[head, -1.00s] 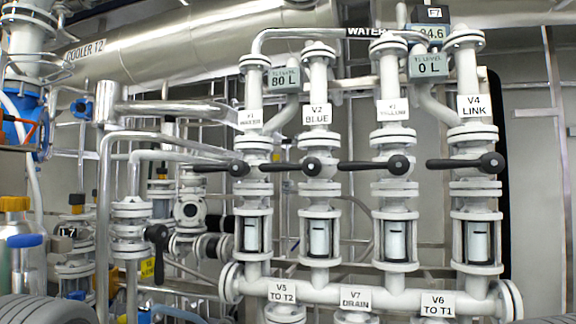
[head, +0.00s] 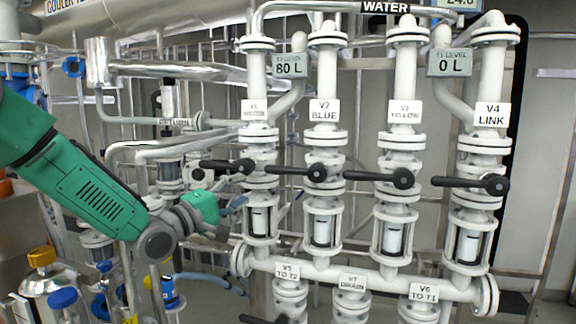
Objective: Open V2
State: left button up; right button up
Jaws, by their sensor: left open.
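The V2 valve, labelled "V2 BLUE" (head: 323,111), is the second of the upright white pipes. Its black lever (head: 290,171) points left, horizontal across the pipe, from a round hub on the valve body. Below it, a sight glass (head: 322,231) shows a white filling with a dark mark. My left arm is green and comes in from the left. My left gripper (head: 236,206) is open and empty, left of and below the V2 lever, near the V1 pipe and apart from the V2 lever. My right gripper is out of view.
The V1 lever (head: 222,165) lies just above my left gripper. The V3 lever (head: 370,175) and V4 lever (head: 460,181) also point left. Displays read 80 L (head: 289,65) and 0 L (head: 450,62). A lower manifold pipe (head: 350,275) crosses below. Bottles stand at bottom left.

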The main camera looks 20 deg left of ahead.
aim_at(275, 173)
pick_arm(q)
jog(key=p+x, duration=0.1)
jog(key=x, duration=0.3)
jog(key=p+x, duration=0.1)
jog(key=x, duration=0.4)
jog(key=p+x, duration=0.1)
jog(key=x, duration=0.3)
jog(key=shift+w+d+f, duration=0.2)
jog(key=shift+w, duration=0.2)
grip_shut()
